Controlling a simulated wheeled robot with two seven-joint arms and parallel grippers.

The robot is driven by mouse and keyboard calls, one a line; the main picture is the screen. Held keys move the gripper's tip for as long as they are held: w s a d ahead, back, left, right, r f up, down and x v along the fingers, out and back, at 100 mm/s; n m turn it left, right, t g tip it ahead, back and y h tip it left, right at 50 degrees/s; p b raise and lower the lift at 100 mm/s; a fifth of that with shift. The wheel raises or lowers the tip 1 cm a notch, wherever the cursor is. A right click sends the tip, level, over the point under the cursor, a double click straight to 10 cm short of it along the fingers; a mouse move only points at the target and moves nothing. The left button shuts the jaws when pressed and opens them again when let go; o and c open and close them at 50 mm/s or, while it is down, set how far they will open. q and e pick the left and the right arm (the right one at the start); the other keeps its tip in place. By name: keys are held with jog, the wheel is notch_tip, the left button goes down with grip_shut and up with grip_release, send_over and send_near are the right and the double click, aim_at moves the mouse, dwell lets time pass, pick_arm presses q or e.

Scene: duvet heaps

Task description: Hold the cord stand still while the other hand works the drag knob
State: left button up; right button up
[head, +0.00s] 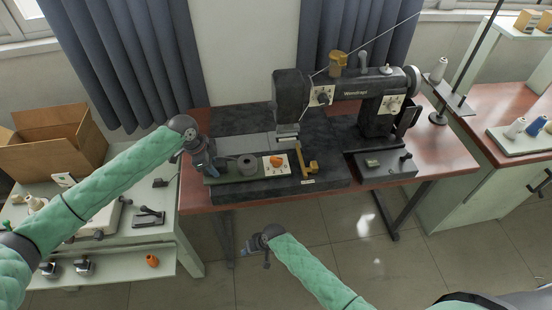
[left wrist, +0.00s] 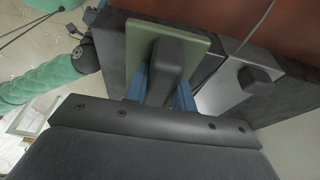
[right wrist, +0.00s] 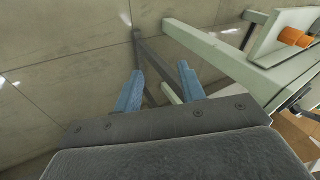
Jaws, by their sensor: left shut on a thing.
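The cord stand (head: 228,178) has a flat green base near the front left of the red-brown table, with a dark round reel (head: 247,163) on it. A white dial plate with an orange drag knob (head: 276,161) is right of the reel. My left gripper (head: 207,163) is at the stand's left end. In the left wrist view its blue fingers close on the stand's dark upright block (left wrist: 177,55), above the green base. My right gripper (head: 258,244) is low in front of the table, apart from the knob. Its blue fingers (right wrist: 158,92) are spread and empty.
A dark sewing machine (head: 350,88) stands behind and right of the knob. A side bench (head: 130,235) with small parts and a cardboard box (head: 52,140) is at left. Floor in front is clear.

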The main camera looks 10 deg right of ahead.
jog(key=a+r+n+g+y, duration=0.1)
jog(key=a+r+n+g, duration=0.1)
jog(key=a+r, duration=0.6)
jog(key=a+r+n+g+y, duration=0.1)
jog(key=a+r, duration=0.3)
jog(key=r, duration=0.8)
notch_tip(320, 180, up, 9)
jog(key=n+g, duration=0.2)
jog(key=n, duration=0.1)
jog(key=w+d+r, duration=0.2)
jog(key=d, duration=0.1)
jog(key=w+d+r+n+h, duration=0.1)
jog(key=w+d, duration=0.1)
jog(key=d, duration=0.2)
jog(key=w+d+r+h, duration=0.1)
jog(key=w+d+r, duration=0.1)
jog(key=d, duration=0.2)
jog(key=shift+w+d+r+t, duration=0.1)
jog(key=shift+r+t, duration=0.2)
notch_tip(320, 180, up, 10)
jog(key=n+t+h, duration=0.3)
jog(key=n+t, duration=0.1)
send_over(276, 158)
jog(key=shift+r, duration=0.2)
jog(key=shift+f, duration=4.7)
